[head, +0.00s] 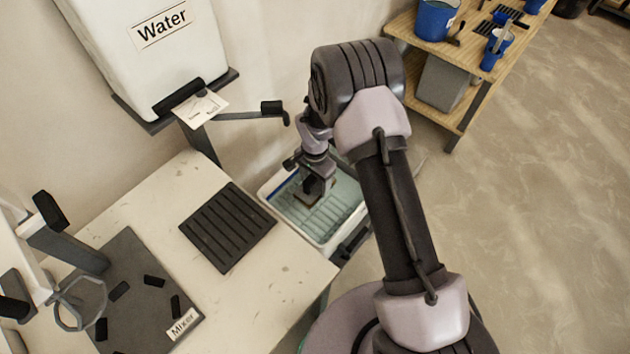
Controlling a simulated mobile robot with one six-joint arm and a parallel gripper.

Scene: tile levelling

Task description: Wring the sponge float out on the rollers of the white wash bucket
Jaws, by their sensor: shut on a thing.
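The white wash bucket (328,244) stands beside the far end of the white worktop, in the middle of the head view. Pale blue-green water and light rollers (325,219) show inside it. My gripper (312,190) points down into the bucket, over its left and middle part. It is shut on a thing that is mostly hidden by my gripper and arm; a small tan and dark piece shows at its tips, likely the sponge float. I cannot tell whether it touches the rollers or the water.
A water tank (155,65) with a tap arm (245,115) stands behind at left. A black ribbed mat (228,227) and a mixer base (135,285) are on the worktop (285,275). A wooden shelf (460,60) with blue buckets is at upper right. The floor at right is clear.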

